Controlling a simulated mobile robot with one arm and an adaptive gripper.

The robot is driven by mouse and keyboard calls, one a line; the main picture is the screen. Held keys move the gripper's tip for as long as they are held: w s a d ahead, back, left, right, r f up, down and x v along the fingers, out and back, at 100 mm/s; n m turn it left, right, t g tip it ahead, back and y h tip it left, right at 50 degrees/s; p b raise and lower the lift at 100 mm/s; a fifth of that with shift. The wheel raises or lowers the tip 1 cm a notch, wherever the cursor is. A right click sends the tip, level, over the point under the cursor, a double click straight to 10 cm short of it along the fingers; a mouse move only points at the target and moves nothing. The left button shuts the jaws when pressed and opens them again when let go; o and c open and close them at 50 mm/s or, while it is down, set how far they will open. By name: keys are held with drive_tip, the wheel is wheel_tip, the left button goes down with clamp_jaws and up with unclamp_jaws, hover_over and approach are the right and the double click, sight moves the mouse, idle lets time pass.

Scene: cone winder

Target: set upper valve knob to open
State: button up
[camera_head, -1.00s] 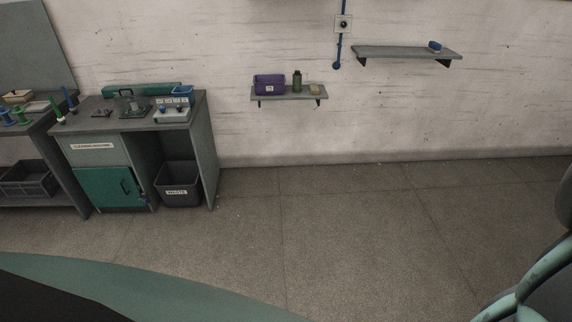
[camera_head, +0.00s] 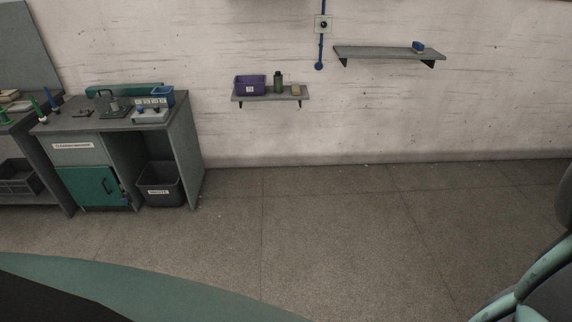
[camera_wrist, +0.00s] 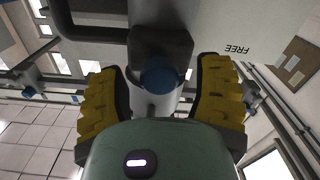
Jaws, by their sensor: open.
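A pale square plate with a dark round centre (camera_head: 323,24) sits on a blue vertical pipe (camera_head: 321,48) on the wall in the head view. It may be a valve knob, but it is too small to read any setting. The pipe ends below in a round blue piece (camera_head: 319,66). My gripper (camera_wrist: 158,68) shows in the wrist view with its two yellow ridged fingers spread apart. A dark block with a round blue end (camera_wrist: 159,80) appears between the fingers; I cannot tell what it is or whether it touches them. The gripper is not seen in the head view.
A small wall shelf (camera_head: 270,97) holds a purple bin (camera_head: 250,85), a green bottle (camera_head: 278,82) and a tan item. A higher shelf (camera_head: 385,54) holds a blue item (camera_head: 418,47). A workbench (camera_head: 110,122) with a waste bin (camera_head: 160,185) stands left. The middle floor is clear.

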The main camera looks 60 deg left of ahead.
drive_tip(key=shift+w+d, duration=0.15)
drive_tip(key=shift+w, duration=0.05)
drive_tip(key=shift+o, duration=0.2)
drive_tip(key=shift+s, duration=0.1)
clamp_jaws()
